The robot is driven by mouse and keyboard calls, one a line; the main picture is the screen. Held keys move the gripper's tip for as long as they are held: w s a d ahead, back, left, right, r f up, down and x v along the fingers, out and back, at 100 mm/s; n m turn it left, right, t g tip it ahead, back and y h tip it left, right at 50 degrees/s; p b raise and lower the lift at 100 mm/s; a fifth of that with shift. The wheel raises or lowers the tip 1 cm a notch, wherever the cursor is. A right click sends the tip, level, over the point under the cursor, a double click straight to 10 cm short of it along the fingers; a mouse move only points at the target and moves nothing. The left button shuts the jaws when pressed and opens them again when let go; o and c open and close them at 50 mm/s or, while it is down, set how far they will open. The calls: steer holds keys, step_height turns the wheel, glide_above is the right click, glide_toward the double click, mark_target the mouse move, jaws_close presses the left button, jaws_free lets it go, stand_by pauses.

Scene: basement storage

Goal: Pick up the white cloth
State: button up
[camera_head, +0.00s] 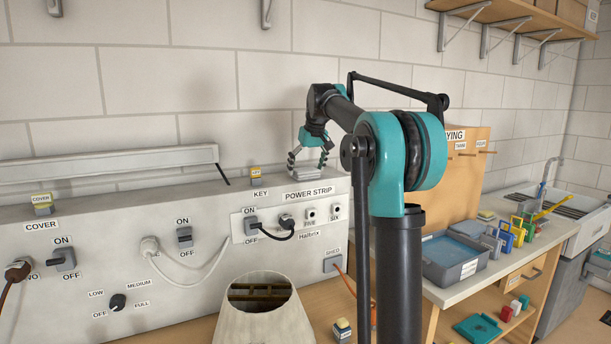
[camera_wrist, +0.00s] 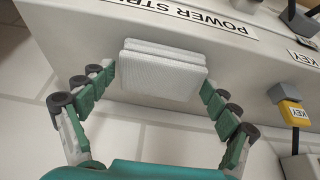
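The white cloth (camera_wrist: 163,72) is a folded, flat pad in the middle of the wrist view, on the top ledge of the grey panel. My gripper (camera_wrist: 158,79) is open around it, one green-and-grey finger on each side. The fingertips are very close to the cloth's side edges; I cannot tell whether they touch. In the head view my gripper (camera_head: 309,163) points down at the ledge above the POWER STRIP label, and the cloth is mostly hidden by the fingers.
The grey panel (camera_head: 120,262) carries switches, plugs and cables. A yellow KEY tag block (camera_wrist: 293,112) stands near the gripper. The brick wall is close behind. A beige lampshade-like vessel (camera_head: 262,318) stands in front; a grey tray (camera_head: 484,270) is at right.

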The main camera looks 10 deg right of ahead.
mark_target(306, 170)
steer(key=c, duration=0.7)
steer(key=shift+o, duration=0.2)
step_height(306, 170, up, 10)
